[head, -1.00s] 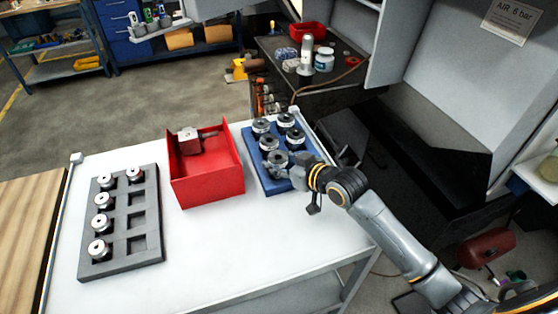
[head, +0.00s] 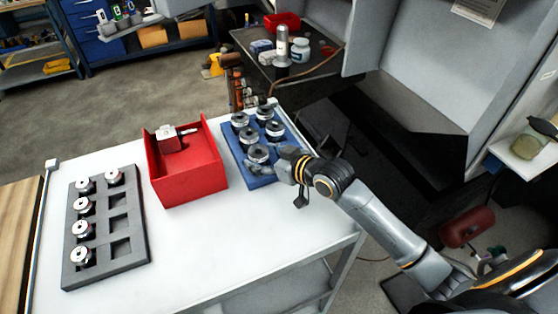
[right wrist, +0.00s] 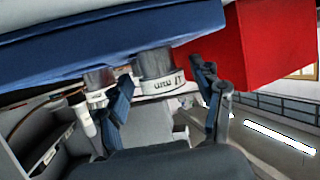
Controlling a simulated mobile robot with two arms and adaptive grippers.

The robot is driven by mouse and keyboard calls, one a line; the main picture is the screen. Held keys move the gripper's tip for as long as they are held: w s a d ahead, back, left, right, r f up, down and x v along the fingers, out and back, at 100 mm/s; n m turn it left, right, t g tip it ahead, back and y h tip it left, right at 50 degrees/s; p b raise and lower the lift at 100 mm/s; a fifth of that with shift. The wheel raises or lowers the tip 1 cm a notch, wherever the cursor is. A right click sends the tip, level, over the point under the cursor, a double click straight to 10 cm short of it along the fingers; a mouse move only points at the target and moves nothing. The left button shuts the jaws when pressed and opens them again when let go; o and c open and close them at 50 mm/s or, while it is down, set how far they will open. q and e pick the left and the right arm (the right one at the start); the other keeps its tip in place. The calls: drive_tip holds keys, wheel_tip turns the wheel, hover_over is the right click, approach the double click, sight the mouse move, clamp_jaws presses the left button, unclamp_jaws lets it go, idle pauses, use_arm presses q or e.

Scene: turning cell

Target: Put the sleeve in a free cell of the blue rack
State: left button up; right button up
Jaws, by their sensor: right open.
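The blue rack (head: 233,160) lies at the right end of the white table, with several metal sleeves upright in its cells. The sleeve (head: 257,153) at its near left corner is closest to my right gripper (head: 278,165). My right gripper is open, just right of that sleeve. In the right wrist view, which looks upside down, a pale sleeve with dark marks (right wrist: 158,78) shows between the two spread fingers (right wrist: 165,98), with the blue rack (right wrist: 110,45) above. My gripper hides the near right part of the rack. My left gripper is not in view.
A red box (head: 190,187) holding a grey metal part (head: 172,138) stands left of the blue rack. A dark grey rack (head: 107,266) with several sleeves and empty cells lies further left. A dark bench (head: 300,85) stands behind. The table's front middle is clear.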

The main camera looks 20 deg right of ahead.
drive_tip(key=b+v, duration=0.1)
drive_tip(key=v, duration=0.9)
drive_tip(key=shift+s, duration=0.2)
drive_tip(key=shift+s+d+r, duration=0.1)
drive_tip(key=shift+d, duration=0.05)
